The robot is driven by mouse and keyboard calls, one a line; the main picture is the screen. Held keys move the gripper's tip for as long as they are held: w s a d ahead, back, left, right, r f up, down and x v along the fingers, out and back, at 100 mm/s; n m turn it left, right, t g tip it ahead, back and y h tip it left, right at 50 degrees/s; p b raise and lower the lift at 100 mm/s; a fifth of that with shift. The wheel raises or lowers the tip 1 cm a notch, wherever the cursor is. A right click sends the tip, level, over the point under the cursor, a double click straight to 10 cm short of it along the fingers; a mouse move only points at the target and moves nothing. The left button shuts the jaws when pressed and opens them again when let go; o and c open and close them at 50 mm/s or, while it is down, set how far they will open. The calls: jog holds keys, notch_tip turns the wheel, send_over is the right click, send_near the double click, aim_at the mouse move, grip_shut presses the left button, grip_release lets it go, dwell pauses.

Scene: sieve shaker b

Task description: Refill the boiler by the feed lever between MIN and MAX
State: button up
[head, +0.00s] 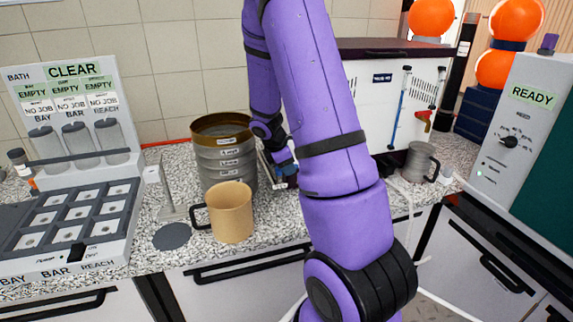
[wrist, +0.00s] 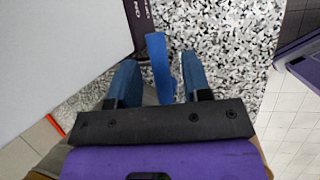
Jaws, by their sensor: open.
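The boiler (head: 372,105) is a white box with a dark lid at the back right of the counter, partly hidden by my purple arm. A blue upright gauge (head: 400,105) is on its front; MIN and MAX marks are too small to read. A red tap (head: 424,118) is on its right side. My gripper (head: 284,166) is low by the boiler's left side, mostly hidden by my arm. In the wrist view my gripper (wrist: 158,85) is open, with a blue bar (wrist: 158,62), apparently the feed lever, between its blue fingers. I cannot tell whether they touch it.
A sieve stack (head: 224,160) and tan mug (head: 230,212) stand left of my gripper. A metal jug (head: 420,163) is beneath the red tap. A READY cabinet (head: 525,130) is at right and a CLEAR panel (head: 75,120) at left. Speckled counter (wrist: 235,50) shows right of the bar.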

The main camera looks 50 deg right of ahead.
grip_shut()
jog(key=shift+a+m, duration=0.1)
jog(key=shift+m, duration=0.3)
jog(key=shift+s+a+m+g+y, duration=0.15)
jog(key=shift+m+g, duration=0.25)
jog(key=shift+m, duration=0.5)
jog(key=shift+s+a+m+g+y, duration=0.15)
jog(key=shift+m+g, duration=0.25)
jog(key=shift+m, duration=0.5)
jog(key=shift+s+a+m+g+y, duration=0.15)
jog(key=shift+m+g, duration=0.25)
jog(key=shift+m, duration=0.5)
jog(key=shift+w, duration=0.1)
grip_release()
